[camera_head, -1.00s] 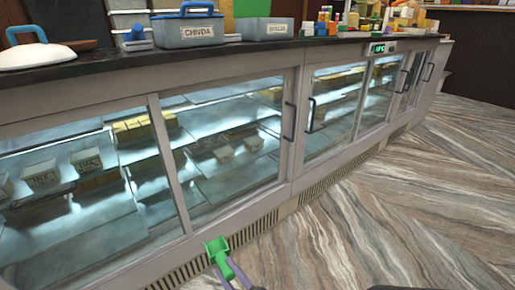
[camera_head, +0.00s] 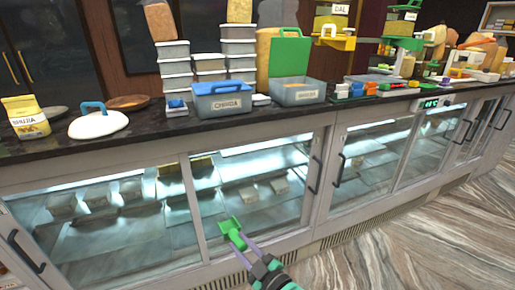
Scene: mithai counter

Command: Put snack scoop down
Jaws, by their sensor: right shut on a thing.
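The green snack scoop (camera_head: 229,227) is held low in front of the glass display counter, below the countertop. My right gripper (camera_head: 243,239) is shut on the scoop, and its fingers cover part of the handle. The scoop is apart from the black countertop (camera_head: 180,124), which lies above it in the picture. My left gripper is not in view.
On the countertop stand a blue-grey CHIVDA bin (camera_head: 222,104), a grey bin (camera_head: 297,95) with a green lid standing behind it, a white lid with blue handle (camera_head: 98,124), a BHUJIA packet (camera_head: 27,118) and stacked tubs (camera_head: 176,75). Small coloured items crowd the right. Bare strips show along the front edge.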

